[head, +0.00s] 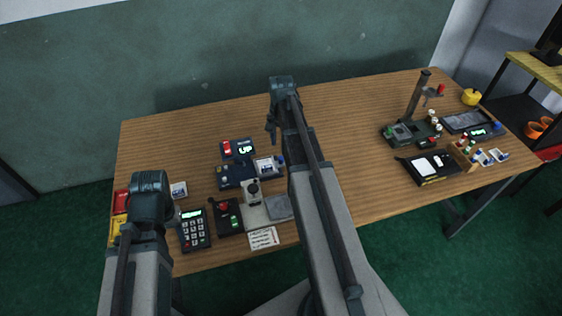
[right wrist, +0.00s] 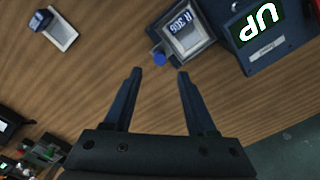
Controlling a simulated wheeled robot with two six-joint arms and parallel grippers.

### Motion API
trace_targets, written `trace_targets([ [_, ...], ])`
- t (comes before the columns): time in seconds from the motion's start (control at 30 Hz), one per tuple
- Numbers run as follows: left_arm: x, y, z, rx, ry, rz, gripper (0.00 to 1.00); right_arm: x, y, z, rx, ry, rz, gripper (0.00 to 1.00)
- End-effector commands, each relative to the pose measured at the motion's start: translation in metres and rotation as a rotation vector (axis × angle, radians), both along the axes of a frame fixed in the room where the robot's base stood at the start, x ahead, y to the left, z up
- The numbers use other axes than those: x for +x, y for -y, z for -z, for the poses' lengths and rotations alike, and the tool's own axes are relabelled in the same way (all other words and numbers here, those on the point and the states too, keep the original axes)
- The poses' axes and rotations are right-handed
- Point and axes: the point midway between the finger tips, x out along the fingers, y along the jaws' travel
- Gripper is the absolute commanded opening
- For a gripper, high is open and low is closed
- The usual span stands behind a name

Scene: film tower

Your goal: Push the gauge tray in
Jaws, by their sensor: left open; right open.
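What appears to be the gauge tray (head: 265,166) is a light grey frame with a pale window and a blue knob. It juts from the right side of a dark blue box (head: 232,175) on the table. In the right wrist view the tray (right wrist: 187,42) has a label reading R 306, and its blue knob (right wrist: 158,58) lies just beyond my fingertips. My right gripper (right wrist: 158,75) is open and empty, with the knob in line with its gap. In the head view it hangs above the table (head: 271,140). My left gripper (head: 174,217) is over the table's left front, partly hidden by its arm.
A unit with an UP display (head: 240,147) stands behind the box. A keypad (head: 194,230), a red-knobbed box (head: 228,214) and a grey device (head: 254,212) stand in front. A stand (head: 415,100) and small bottles are at the right. The table's middle is clear.

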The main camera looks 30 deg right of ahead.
Motion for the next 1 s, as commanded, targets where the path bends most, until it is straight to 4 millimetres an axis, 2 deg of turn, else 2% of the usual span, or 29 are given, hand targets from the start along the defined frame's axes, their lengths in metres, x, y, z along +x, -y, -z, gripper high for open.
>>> trace_targets([
  [0.03, 0.000, 0.000, 0.015, 0.000, 0.000, 0.000, 0.50, 0.000, 0.000, 0.015, 0.000, 0.000, 0.000, 0.57],
  [0.4, 0.000, 0.000, 0.063, 0.000, 0.000, 0.000, 0.50, 0.000, 0.000, 0.063, 0.000, 0.000, 0.000, 0.57],
  [0.57, 0.000, 0.000, 0.070, 0.000, 0.000, 0.000, 0.50, 0.000, 0.000, 0.070, 0.000, 0.000, 0.000, 0.57],
  [0.83, 0.000, 0.000, 0.069, 0.000, 0.000, 0.000, 0.50, 0.000, 0.000, 0.068, 0.000, 0.000, 0.000, 0.57],
  [0.87, 0.000, 0.000, 0.069, 0.000, 0.000, 0.000, 0.50, 0.000, 0.000, 0.068, 0.000, 0.000, 0.000, 0.53],
  [1.0, 0.000, 0.000, 0.069, 0.000, 0.000, 0.000, 0.50, 0.000, 0.000, 0.068, 0.000, 0.000, 0.000, 0.28],
])
